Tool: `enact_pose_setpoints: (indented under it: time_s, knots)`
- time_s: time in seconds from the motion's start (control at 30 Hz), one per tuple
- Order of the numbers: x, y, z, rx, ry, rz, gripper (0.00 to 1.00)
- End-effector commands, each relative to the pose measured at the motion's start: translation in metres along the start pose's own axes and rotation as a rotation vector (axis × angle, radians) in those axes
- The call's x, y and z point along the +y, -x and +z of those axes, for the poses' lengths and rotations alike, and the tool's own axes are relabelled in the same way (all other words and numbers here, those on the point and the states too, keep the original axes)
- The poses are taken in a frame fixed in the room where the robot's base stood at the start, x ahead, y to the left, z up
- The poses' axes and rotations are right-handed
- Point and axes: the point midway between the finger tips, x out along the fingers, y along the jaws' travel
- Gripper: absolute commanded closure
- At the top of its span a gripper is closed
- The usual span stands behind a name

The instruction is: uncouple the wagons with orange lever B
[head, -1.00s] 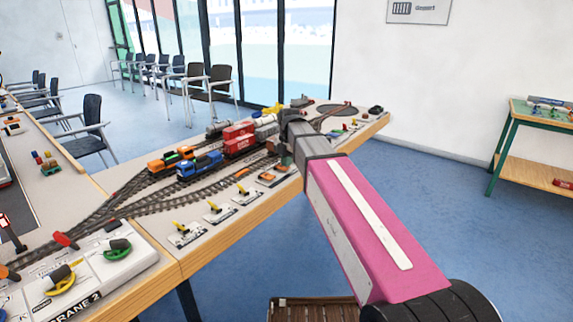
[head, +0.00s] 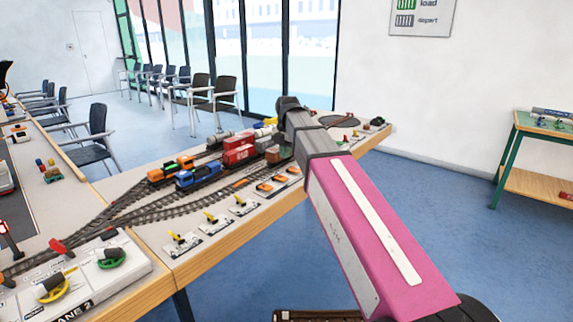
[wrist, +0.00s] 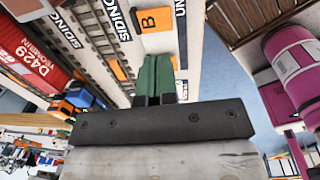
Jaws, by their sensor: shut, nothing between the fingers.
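An orange plate marked B (wrist: 155,19) shows at the top of the wrist view, beside "UN" lettering that is cut off. A second orange piece (wrist: 117,70) lies lower left of it; I cannot tell which piece is the lever. My gripper (wrist: 158,62) is shut and empty, its green fingers together just below plate B in the picture. I cannot tell whether they touch anything. In the head view my arm hides the gripper. Orange levers (head: 264,187) stand along the table's front edge. Red wagons (head: 240,153) stand on the track; one shows in the wrist view (wrist: 30,62), marked D429.
A blue locomotive (head: 200,175) and an orange one (head: 170,170) stand on the tracks left of the wagons. Yellow levers (head: 210,218) line the front edge further left. A crane control panel (head: 85,275) is at lower left. Open floor (head: 440,200) lies to the right.

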Motion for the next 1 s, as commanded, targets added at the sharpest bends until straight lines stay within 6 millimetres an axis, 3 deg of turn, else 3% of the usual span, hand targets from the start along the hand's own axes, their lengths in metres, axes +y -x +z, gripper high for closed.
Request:
enact_pose_setpoints:
  time_s: [0.2, 0.4, 1.0]
  knots:
    - [0.003, 0.035, 0.001, -0.001, 0.000, 0.002, 1.00]
    - [0.004, 0.053, 0.000, 0.000, 0.000, 0.000, 1.00]
    - [0.004, 0.057, 0.000, 0.000, 0.000, 0.000, 1.00]
